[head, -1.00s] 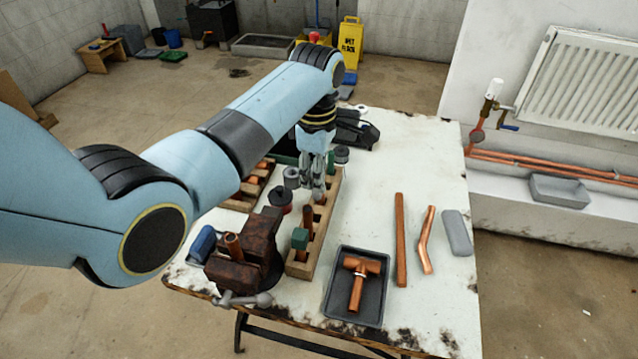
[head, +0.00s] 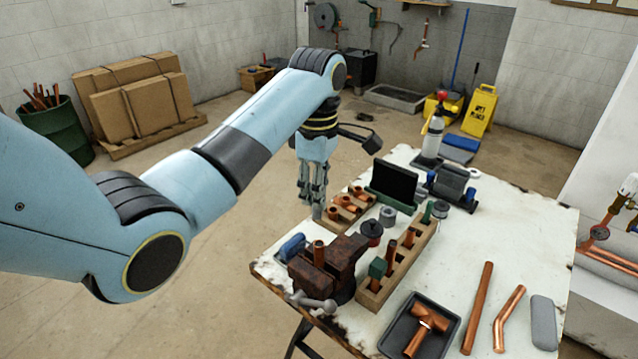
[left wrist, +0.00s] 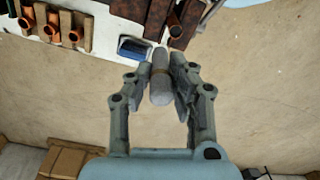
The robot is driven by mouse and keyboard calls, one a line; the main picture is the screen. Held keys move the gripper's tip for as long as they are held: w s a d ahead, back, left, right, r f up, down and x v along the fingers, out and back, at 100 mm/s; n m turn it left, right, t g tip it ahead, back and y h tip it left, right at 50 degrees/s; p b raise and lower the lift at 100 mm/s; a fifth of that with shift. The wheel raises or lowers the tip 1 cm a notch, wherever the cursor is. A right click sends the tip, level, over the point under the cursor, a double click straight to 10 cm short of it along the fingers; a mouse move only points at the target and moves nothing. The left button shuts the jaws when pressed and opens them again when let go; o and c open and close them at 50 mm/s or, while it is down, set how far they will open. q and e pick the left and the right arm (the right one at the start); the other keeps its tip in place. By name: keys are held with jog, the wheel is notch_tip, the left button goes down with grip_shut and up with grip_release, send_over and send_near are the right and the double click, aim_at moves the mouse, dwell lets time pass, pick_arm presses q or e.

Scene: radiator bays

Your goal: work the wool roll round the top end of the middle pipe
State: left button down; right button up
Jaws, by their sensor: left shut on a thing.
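My left gripper (head: 313,205) is shut on a grey wool roll with a brownish band (left wrist: 160,87), clearest in the left wrist view. In the head view the roll's lower end (head: 317,212) shows under the fingertips. The gripper hangs over the floor side of the bench's left edge, apart from the pipes. I cannot tell for certain which is the middle pipe. My right gripper is not in view.
A rusty vise (head: 335,262) holds a copper pipe (head: 319,252), with a blue object (head: 291,247) beside it. A shorter rack holds copper fittings (head: 350,203). A black tray (head: 398,325) holds a copper tee. The bench's right side has clear room.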

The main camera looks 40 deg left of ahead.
aim_at(318, 218)
pick_arm(q)
jog(key=shift+f, duration=1.15)
jog(key=shift+f, duration=0.35)
jog(key=shift+d+f, duration=0.1)
jog(key=shift+f, duration=0.45)
jog(key=shift+f, duration=0.1)
jog(key=shift+f+b, duration=0.6)
jog(key=shift+f, duration=0.7)
jog(key=shift+f+p, duration=0.3)
